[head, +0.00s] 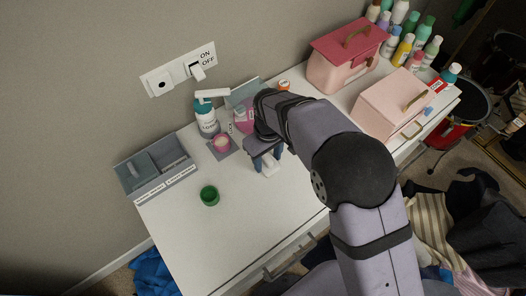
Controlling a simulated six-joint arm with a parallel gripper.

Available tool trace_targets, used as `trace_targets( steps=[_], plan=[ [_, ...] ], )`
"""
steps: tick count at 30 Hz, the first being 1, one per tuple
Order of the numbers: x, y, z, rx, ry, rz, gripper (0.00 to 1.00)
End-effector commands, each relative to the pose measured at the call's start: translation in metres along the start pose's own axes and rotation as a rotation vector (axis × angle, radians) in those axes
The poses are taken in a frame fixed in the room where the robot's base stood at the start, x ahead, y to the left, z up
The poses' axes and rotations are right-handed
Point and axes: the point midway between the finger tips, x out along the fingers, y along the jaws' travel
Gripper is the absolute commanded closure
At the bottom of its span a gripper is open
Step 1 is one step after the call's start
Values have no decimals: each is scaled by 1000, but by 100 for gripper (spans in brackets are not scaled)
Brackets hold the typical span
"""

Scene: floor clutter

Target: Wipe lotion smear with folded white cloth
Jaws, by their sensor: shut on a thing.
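My gripper (266,160) is over the middle of the white tabletop and points down. It is shut on the folded white cloth (268,171), which shows as a small pale shape below the fingers. I cannot tell whether the cloth touches the tabletop. A pump bottle (207,118) with a white top and dark teal label stands at the back, left of my gripper. I cannot make out a lotion smear; my arm hides part of the surface.
A green cup (209,196) stands on the tabletop (215,240) front left of my gripper. A grey tray (155,170) is at the left edge. Pink boxes (345,55) stand at the right. The front left is clear.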

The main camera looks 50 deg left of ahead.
Motion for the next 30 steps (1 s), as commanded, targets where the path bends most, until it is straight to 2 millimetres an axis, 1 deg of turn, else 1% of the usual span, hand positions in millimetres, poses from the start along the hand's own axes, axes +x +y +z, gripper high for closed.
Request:
trace_targets(
  steps=[1,3,12,14,15,17,20,22,26,27,30],
  plan=[
    [1,0,7,0,-6,-1,79],
    [0,0,14,0,-7,-1,79],
    [2,0,41,0,-8,-2,79],
    [2,0,45,0,-6,-1,79],
    [3,-1,41,-1,-6,-1,79],
    [-3,-1,34,-2,-5,-1,79],
    [1,-1,25,-2,-6,-1,79],
    [-4,0,18,-2,-2,0,79],
    [2,0,6,-1,-6,-1,79],
    [-3,0,2,-1,-1,0,79],
    [1,-1,-6,-1,-5,-1,79]
  ],
)
